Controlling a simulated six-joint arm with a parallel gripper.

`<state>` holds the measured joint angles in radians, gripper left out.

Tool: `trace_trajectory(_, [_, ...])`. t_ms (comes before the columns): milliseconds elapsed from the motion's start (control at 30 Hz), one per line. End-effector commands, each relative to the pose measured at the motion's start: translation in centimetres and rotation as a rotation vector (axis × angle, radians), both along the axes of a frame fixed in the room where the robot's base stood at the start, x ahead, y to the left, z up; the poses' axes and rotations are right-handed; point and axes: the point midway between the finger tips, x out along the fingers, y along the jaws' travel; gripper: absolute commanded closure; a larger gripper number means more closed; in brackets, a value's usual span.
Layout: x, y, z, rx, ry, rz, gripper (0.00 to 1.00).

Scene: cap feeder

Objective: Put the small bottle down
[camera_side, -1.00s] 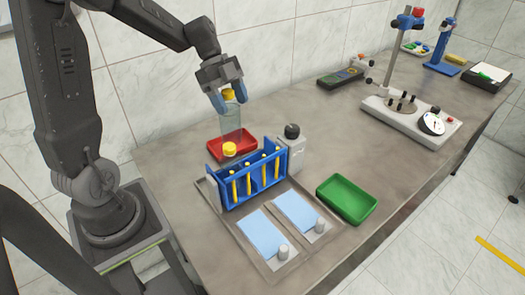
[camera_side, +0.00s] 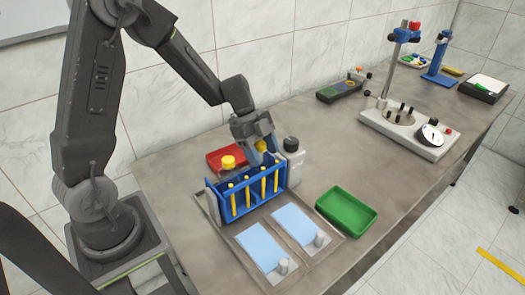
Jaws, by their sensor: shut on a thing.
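My gripper (camera_side: 265,156) is shut on the small bottle, just behind the blue rack's right half. The bottle's yellow cap (camera_side: 262,146) shows between the fingers. Its clear body is mostly hidden by the fingers and the rack, so I cannot tell whether its base touches anything. The blue rack (camera_side: 222,203) holds several thin yellow-topped tubes and stands in front of the bottle.
Another yellow cap (camera_side: 228,162) shows behind the rack's left part, near the red tray (camera_side: 214,158). A white dark-capped bottle (camera_side: 291,163) stands close right of my gripper. The green tray (camera_side: 346,211) is empty, with bare table beyond it.

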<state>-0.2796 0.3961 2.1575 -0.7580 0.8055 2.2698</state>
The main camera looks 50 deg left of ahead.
Motion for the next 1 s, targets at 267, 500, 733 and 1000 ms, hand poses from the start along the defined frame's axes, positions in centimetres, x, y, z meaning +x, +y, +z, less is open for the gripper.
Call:
trace_trajectory(267, [0.0,0.0,-0.3,0.0,0.001,0.0,0.39])
trace_trajectory(500, [0.0,0.0,-0.2,0.0,0.0,0.0,0.16])
trace_trajectory(733, [0.0,0.0,-0.2,0.0,0.0,0.0,0.14])
trace_trajectory(1000, [-0.1,1.3,2.3,0.001,-0.007,0.002,0.14])
